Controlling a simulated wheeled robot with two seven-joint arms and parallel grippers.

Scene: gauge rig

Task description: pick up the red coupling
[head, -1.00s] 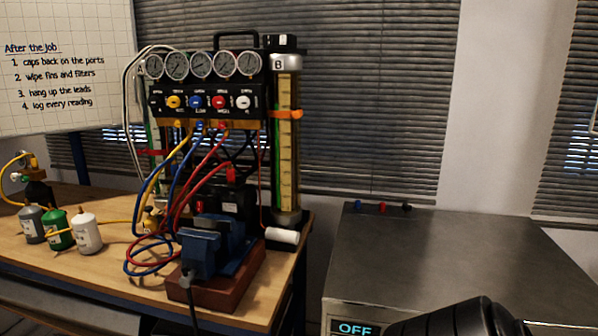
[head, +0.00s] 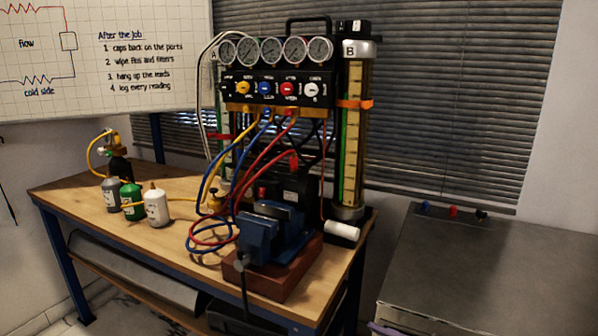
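A small red piece (head: 453,211), which looks like the red coupling, stands at the back edge of the grey cabinet top (head: 480,262) at the right. It is in a row between a small blue piece (head: 425,206) and a small dark piece (head: 482,218) with some red on it. It is too small for its shape to be clear. Neither of my grippers is in view, and nothing touches the row.
A wooden bench (head: 170,235) carries a gauge rig (head: 275,75) with hoses, a blue vise (head: 262,232) on a red-brown block, a white cylinder (head: 342,230) and several small gas bottles (head: 156,206). A gap separates bench and cabinet. The cabinet's visible top is mostly clear.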

